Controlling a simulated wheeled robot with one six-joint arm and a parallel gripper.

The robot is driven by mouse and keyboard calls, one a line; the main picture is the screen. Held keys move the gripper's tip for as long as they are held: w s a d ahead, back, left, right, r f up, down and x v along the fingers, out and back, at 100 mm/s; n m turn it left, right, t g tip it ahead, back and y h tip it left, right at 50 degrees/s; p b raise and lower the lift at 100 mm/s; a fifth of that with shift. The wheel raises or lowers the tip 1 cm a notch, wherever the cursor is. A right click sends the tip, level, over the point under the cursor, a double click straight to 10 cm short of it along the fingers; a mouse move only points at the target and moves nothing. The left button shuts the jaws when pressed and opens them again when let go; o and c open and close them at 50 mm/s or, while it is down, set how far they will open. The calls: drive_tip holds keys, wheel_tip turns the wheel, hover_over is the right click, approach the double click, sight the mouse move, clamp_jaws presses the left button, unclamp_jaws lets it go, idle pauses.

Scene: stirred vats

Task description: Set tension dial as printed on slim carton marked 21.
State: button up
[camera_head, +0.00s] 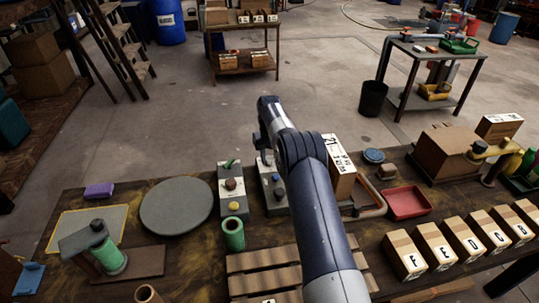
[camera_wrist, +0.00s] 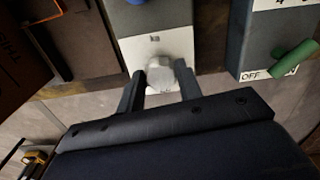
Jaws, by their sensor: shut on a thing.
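The slim carton marked 21 (camera_head: 342,178) stands upright on the bench in the head view, just right of my arm; its smaller print is too small to read. Left of it is a grey box (camera_head: 276,200), partly hidden by my arm. In the wrist view a pale grey dial knob (camera_wrist: 166,76) sits on a white panel (camera_wrist: 158,48) of a grey box. My gripper (camera_wrist: 162,84) is shut on this knob, one finger on each side. The dial's setting cannot be read. In the head view my arm hides the fingertips.
A neighbouring box (camera_head: 232,193) carries a green lever, which shows beside an OFF label in the wrist view (camera_wrist: 294,58). A round grey plate (camera_head: 176,206), green cup (camera_head: 233,234), red tray (camera_head: 407,203) and several lettered cartons (camera_head: 436,246) crowd the bench.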

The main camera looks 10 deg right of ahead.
sight(270, 158)
drive_tip(key=n, duration=0.6)
drive_tip(key=shift+n, duration=0.3)
idle(0.4)
drive_tip(key=o, duration=1)
drive_tip(key=shift+d, duration=0.1)
wheel_tip(270, 158, up, 11)
drive_tip(key=shift+f, duration=0.15)
wheel_tip(270, 158, down, 11)
drive_tip(key=shift+r, duration=0.1)
